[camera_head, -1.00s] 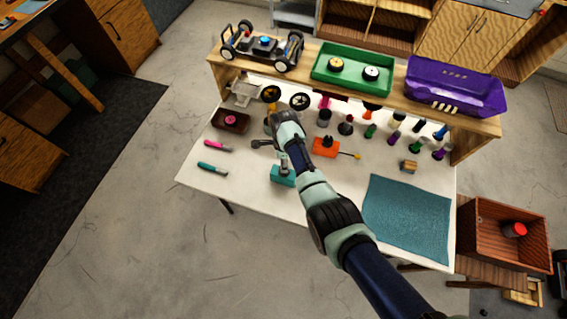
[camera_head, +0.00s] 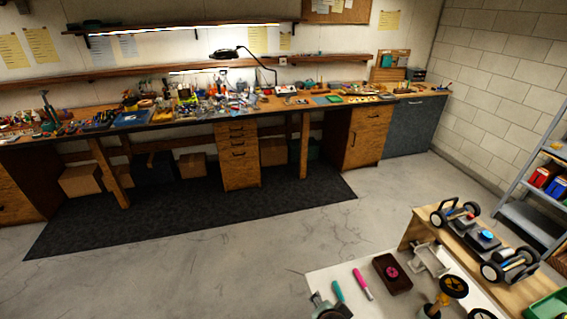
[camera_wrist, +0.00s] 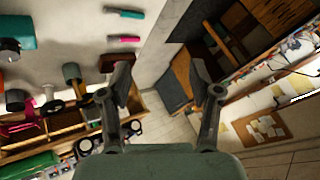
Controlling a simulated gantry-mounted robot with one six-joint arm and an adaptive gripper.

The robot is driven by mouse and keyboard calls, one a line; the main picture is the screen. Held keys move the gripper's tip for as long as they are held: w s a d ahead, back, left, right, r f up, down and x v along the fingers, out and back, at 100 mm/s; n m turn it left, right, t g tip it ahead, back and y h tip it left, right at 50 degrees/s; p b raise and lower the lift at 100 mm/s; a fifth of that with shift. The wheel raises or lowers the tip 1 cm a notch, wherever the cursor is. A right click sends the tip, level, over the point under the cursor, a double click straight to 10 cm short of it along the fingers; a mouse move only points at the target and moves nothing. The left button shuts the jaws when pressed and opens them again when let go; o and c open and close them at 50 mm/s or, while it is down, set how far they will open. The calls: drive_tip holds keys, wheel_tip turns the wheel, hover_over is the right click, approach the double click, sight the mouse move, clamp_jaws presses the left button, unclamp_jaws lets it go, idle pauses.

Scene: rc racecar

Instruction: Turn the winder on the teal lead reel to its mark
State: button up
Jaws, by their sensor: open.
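A teal block-like body, which looks like the teal lead reel (camera_wrist: 14,27), sits at the upper left edge of the wrist view, partly cut off. A grey knob (camera_wrist: 9,50) shows on its lower side; I cannot make out a mark. My gripper (camera_wrist: 160,78) is open and empty, its two fingers spread well apart. The reel lies off to the left of the fingers, not between them. In the head view only a grey-green part of my arm shows at the bottom edge, and the reel is out of frame.
A teal marker (camera_head: 338,291) and a pink marker (camera_head: 362,284) lie on the white table (camera_head: 318,280). A dark brown box (camera_head: 392,274) with a pink knob and a toy car chassis (camera_head: 481,240) on the wooden shelf are close by. A cluttered workbench (camera_head: 70,134) lines the back wall.

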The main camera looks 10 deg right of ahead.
drive_tip(key=s+a+r+n+t+y, duration=0.1)
drive_tip(key=s+a+r+n+t, duration=0.1)
drive_tip(key=a+r+n, duration=0.4)
drive_tip(key=s+a+r+n+t+y, duration=0.1)
drive_tip(key=s+a+r+n+t, duration=0.2)
drive_tip(key=s+a+r+n, duration=0.2)
drive_tip(key=a+r+n, duration=0.1)
drive_tip(key=a+r, duration=0.2)
drive_tip(key=a, duration=0.3)
drive_tip(key=shift+s+a+r, duration=0.2)
drive_tip(key=shift+a+r, duration=0.1)
drive_tip(key=shift+r, duration=0.1)
drive_tip(key=shift+o, duration=0.4)
drive_tip(key=shift+s+a+r+t, duration=0.1)
drive_tip(key=shift+r+t, duration=0.05)
drive_tip(key=shift+t, duration=0.15)
